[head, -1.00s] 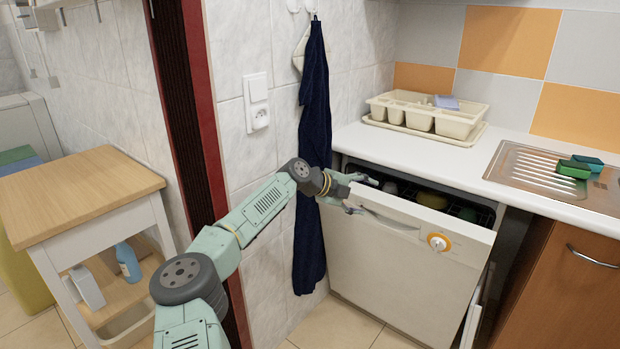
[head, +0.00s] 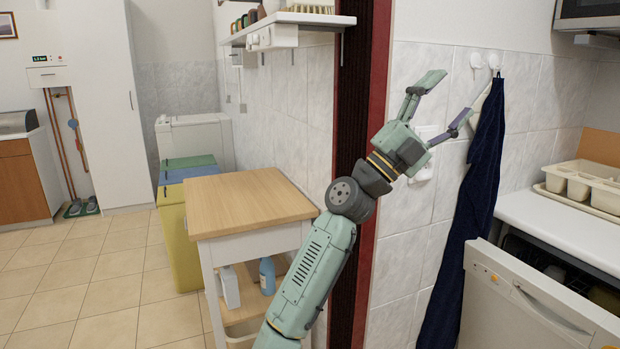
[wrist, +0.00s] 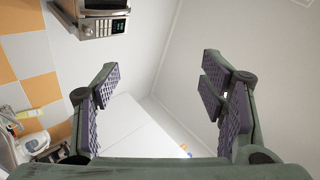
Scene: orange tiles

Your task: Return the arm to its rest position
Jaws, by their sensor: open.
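My gripper (head: 444,108) is raised in front of the tiled wall, its fingers spread and pointing up and to the right. Nothing is between the fingers. The dark blue towel (head: 472,210) hangs from a wall hook close to the right of the fingers; I cannot tell whether they touch. In the wrist view my gripper (wrist: 165,100) is open and empty, with pale wall and ceiling beyond it and a microwave (wrist: 101,16) at the upper left.
The dishwasher door (head: 530,300) is tilted partly open at the lower right. A wooden-topped table (head: 245,200) stands left of my arm. A wall shelf (head: 290,20) with small items is above it. Open tiled floor (head: 100,290) lies at the left.

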